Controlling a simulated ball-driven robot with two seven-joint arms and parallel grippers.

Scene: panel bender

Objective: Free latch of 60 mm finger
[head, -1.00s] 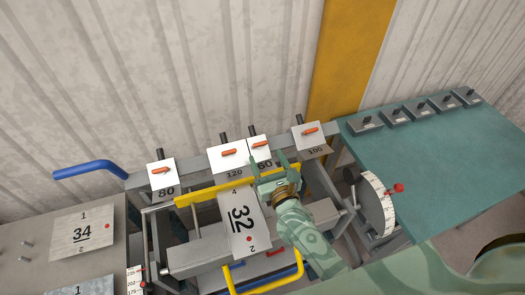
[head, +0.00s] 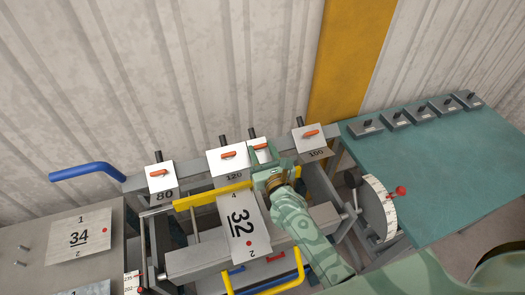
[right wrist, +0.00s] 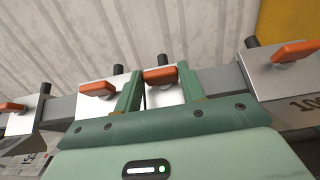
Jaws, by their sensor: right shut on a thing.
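The 60 mm finger (head: 258,156) is a narrow white block on the grey rail, between the 120 and 100 fingers. Its small orange latch (head: 261,146) lies crosswise on top; it also shows in the right wrist view (right wrist: 160,75). My right gripper (head: 263,156) is at this finger, its two green jaws on either side of the latch, shut on it. In the right wrist view the latch sits between the jaws. The gripper hides the number 60 and the lower front of the block. My left gripper is not in view.
The 120 finger (head: 228,164) stands close on the left, the 100 finger (head: 312,146) on the right, the 80 finger (head: 161,182) farther left. A yellow bar (head: 205,196) and a plate marked 32 (head: 240,232) lie in front. A teal table (head: 440,150) is at right.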

